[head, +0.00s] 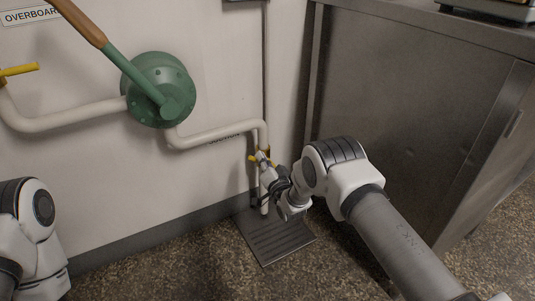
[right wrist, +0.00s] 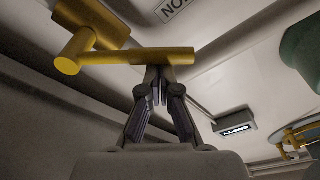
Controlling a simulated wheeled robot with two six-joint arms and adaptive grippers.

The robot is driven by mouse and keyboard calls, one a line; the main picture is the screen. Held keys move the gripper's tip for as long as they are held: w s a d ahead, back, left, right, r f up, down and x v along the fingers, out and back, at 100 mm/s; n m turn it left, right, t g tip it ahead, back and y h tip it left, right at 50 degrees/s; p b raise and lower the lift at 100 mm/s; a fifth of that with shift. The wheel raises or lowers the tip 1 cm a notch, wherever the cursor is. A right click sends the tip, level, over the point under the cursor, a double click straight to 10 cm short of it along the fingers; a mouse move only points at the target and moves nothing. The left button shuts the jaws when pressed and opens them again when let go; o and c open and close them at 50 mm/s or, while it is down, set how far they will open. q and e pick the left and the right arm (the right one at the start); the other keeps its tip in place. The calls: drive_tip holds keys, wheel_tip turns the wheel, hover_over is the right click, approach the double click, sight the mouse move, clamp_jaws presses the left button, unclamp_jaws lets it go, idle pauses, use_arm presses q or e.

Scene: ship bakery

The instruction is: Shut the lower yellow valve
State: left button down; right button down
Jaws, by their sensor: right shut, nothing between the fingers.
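The lower yellow valve (head: 253,158) is on the white pipe just above the floor grate, and only small yellow parts of it show in the head view. In the right wrist view its yellow handle (right wrist: 120,57) lies nearly level across the picture, with a thick stub at its left end. My right gripper (head: 267,170) is at the valve, in front of the pipe. In the right wrist view its fingers (right wrist: 159,82) are together and empty, with the tips at the handle's right part. I cannot tell whether they touch it. My left gripper is outside the view.
A second yellow handle (head: 18,70) is higher up at the left. A green pump (head: 150,85) with a long lever sits on the wall. A drain grate (head: 272,243) lies below the pipe (head: 215,135). A steel cabinet (head: 410,95) stands close on the right.

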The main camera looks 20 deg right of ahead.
drive_tip(key=a+f+n+y+b, duration=0.1)
drive_tip(key=a+f+n, duration=0.2)
drive_tip(key=f+n, duration=0.2)
drive_tip(key=shift+s+n+y+b, duration=0.4)
drive_tip(key=shift+n, duration=1.1)
drive_tip(key=shift+a+f, duration=0.1)
drive_tip(key=shift+f, duration=0.15)
wheel_tip(320, 180, up, 5)
drive_tip(key=p, duration=0.3)
drive_tip(key=f+p+v, duration=0.1)
drive_tip(key=p+v, duration=0.3)
drive_tip(key=v, duration=0.5)
drive_tip(key=shift+r, duration=0.1)
